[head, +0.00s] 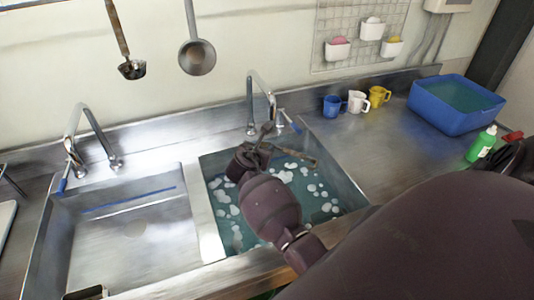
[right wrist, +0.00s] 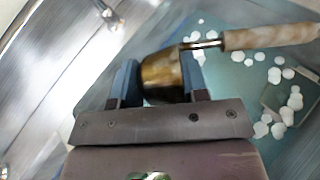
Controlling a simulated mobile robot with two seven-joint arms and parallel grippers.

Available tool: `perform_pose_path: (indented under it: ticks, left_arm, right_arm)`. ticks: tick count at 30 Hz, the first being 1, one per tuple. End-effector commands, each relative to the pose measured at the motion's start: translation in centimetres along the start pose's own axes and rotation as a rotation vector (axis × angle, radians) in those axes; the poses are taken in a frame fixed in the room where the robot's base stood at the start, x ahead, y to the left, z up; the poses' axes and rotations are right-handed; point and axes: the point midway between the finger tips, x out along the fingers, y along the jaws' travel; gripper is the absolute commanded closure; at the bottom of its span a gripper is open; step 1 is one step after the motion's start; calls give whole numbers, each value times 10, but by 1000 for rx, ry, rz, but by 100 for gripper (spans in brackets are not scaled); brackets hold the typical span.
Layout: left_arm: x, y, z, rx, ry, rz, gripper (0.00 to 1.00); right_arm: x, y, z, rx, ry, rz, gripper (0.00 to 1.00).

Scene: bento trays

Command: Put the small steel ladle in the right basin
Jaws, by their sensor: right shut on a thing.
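My right gripper (head: 258,146) is over the back of the right basin (head: 345,190), which holds bluish water with white foam patches. It is shut on a small ladle. In the right wrist view the ladle's brownish metal bowl (right wrist: 163,75) is between the fingers of the gripper (right wrist: 160,85), and its pale wooden handle (right wrist: 270,36) points right. In the head view the handle (head: 297,154) reaches right over the water, partly hidden by the gripper. I cannot tell whether the ladle touches the water. My left gripper is not in view.
The left basin (head: 140,232) looks empty. Two taps (head: 262,92) stand behind the basins. Two ladles (head: 197,57) hang on the wall. Blue, white and yellow mugs (head: 357,101), a blue tub (head: 455,128) and a green bottle (head: 482,146) stand on the right counter. A squarish thing (right wrist: 285,98) lies in the water.

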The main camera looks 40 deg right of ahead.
Motion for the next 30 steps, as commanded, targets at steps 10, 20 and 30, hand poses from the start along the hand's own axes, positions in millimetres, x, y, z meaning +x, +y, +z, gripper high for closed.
perform_pose_path:
  ticks: [10, 20, 30]
  left_arm:
    - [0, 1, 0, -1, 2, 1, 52]
    - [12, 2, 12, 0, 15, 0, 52]
    - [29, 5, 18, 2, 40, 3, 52]
  right_arm:
    - [4, 6, -6, -17, 5, 36, 84]
    - [15, 2, -32, -14, 4, 36, 84]
    - [22, 0, -52, -15, 5, 36, 84]
